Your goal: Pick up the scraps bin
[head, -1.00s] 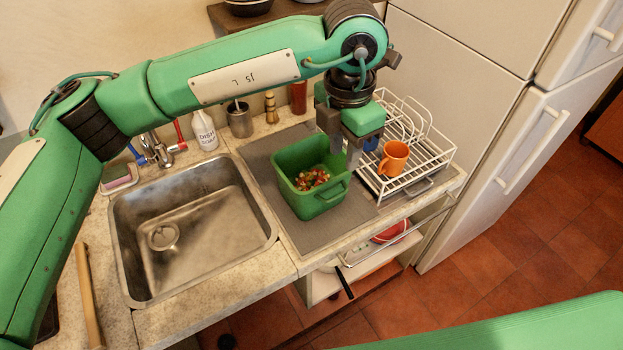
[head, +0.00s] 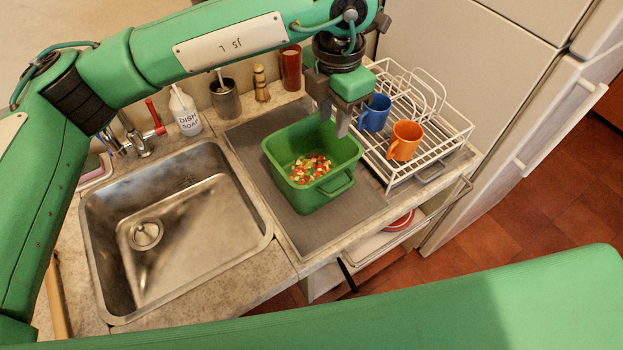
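The scraps bin is a green open-topped tub (head: 318,195) with a front handle and colourful food scraps inside. It stands upright on a grey mat right of the sink. My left gripper (head: 334,122) points down over the bin's back right rim, its two fingers spread with a gap between them. Whether a finger touches the rim I cannot tell. My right gripper is out of view; only a green link of my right arm crosses the bottom.
A white wire dish rack (head: 432,150) stands close right of the bin, holding a blue mug (head: 375,113) and an orange mug (head: 404,140). The sink (head: 180,230) is at left. The fridge is at right.

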